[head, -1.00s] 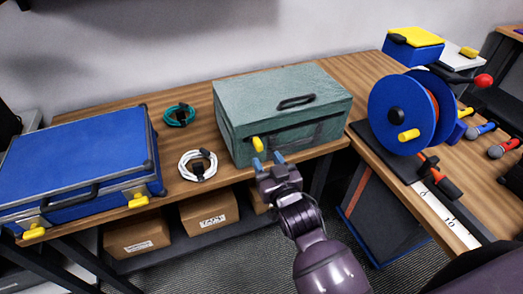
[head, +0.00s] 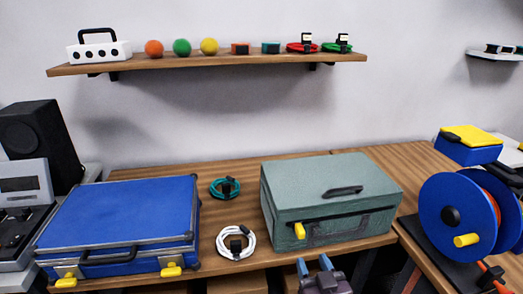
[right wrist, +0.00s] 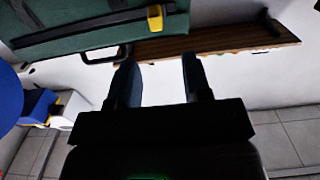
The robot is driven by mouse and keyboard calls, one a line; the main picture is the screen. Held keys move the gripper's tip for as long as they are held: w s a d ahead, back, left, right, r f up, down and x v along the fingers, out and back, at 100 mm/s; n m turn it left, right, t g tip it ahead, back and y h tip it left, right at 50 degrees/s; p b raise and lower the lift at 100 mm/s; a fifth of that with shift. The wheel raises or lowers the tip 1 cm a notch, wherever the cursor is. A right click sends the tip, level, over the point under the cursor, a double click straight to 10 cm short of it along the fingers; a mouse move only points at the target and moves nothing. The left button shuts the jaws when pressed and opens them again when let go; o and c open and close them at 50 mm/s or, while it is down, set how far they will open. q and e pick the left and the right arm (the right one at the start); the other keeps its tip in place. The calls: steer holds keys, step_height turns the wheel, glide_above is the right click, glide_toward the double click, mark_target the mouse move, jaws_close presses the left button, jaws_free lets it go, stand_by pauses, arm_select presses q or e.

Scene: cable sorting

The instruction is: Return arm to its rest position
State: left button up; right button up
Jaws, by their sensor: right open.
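My right gripper (head: 315,267) shows at the bottom edge of the head view, just in front of the table edge, below the green case (head: 320,204). Its two blue-grey fingers are apart with nothing between them. In the right wrist view the open fingers (right wrist: 162,80) point toward the green case (right wrist: 90,28), with its yellow latch (right wrist: 155,18) and dark handle near them. The gripper looks apart from the case. My left gripper is not in view.
A closed blue case (head: 125,222) lies left on the table. A teal cable coil (head: 224,188) and a white cable coil (head: 236,242) lie between the cases. A blue reel (head: 457,215) stands at right. A shelf (head: 210,61) with small items hangs above.

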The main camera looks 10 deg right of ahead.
steer(key=s+d+f+g+h, duration=0.1)
steer(key=s+d+f+g, duration=0.2)
steer(key=s+f, duration=0.6)
steer(key=s+d+f+g, duration=0.3)
steer(key=s+d+f, duration=0.5)
steer(key=s+f, duration=0.1)
steer(key=shift+d+g+h, duration=0.3)
steer(key=shift+h, duration=0.1)
steer(key=shift+r, duration=0.1)
stand_by(1.4)
